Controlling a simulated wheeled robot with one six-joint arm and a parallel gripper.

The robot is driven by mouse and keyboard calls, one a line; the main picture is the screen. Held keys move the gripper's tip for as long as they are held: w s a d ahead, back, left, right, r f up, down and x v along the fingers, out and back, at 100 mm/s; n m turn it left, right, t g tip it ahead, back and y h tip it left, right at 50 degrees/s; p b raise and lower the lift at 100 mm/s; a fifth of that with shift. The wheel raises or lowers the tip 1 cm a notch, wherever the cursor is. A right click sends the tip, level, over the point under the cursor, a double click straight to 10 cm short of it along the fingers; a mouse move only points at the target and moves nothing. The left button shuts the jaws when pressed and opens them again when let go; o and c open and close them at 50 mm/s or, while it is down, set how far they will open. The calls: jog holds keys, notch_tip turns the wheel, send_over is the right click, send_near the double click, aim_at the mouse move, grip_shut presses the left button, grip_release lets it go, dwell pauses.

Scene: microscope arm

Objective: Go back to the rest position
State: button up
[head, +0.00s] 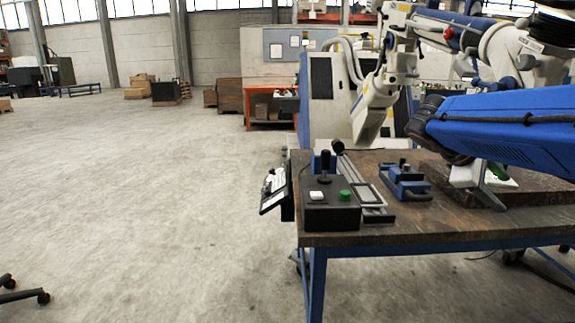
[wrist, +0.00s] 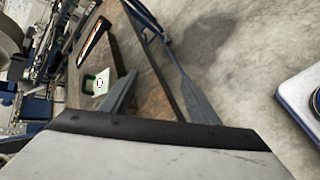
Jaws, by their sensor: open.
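My gripper (wrist: 148,58) shows in the wrist view with its two grey fingers spread apart and nothing between them. In the head view, my gripper (head: 484,188) is partly hidden below my blue arm at the right. It shows over the right part of the workbench (head: 420,228), with one grey finger pointing down. Whether it touches the bench top cannot be told. A small white piece with a green mark (wrist: 99,82) lies left of the fingers in the wrist view.
A black control box (head: 330,215) with a joystick and a blue vise-like fixture (head: 405,182) stand on the bench. A white and blue machine arm (head: 400,70) rises behind it. A blue-edged tray (wrist: 292,100) is at the wrist view's right. Open floor (head: 150,190) lies left.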

jog(key=s+a+f+m+t+y, duration=0.3)
jog(key=s+a+f+m+y, duration=0.5)
jog(key=s+a+f, duration=1.1)
notch_tip(320, 180, down, 2)
jog(key=y, duration=0.2)
jog(key=shift+a+t+y, duration=0.25)
jog(key=shift+t+y, duration=0.05)
jog(key=shift+d, duration=0.1)
jog(key=n+g+h, duration=0.4)
jog(key=n+h, duration=1.4)
send_near(519, 64)
jog(key=d, duration=1.2)
jog(key=shift+w+d, duration=0.15)
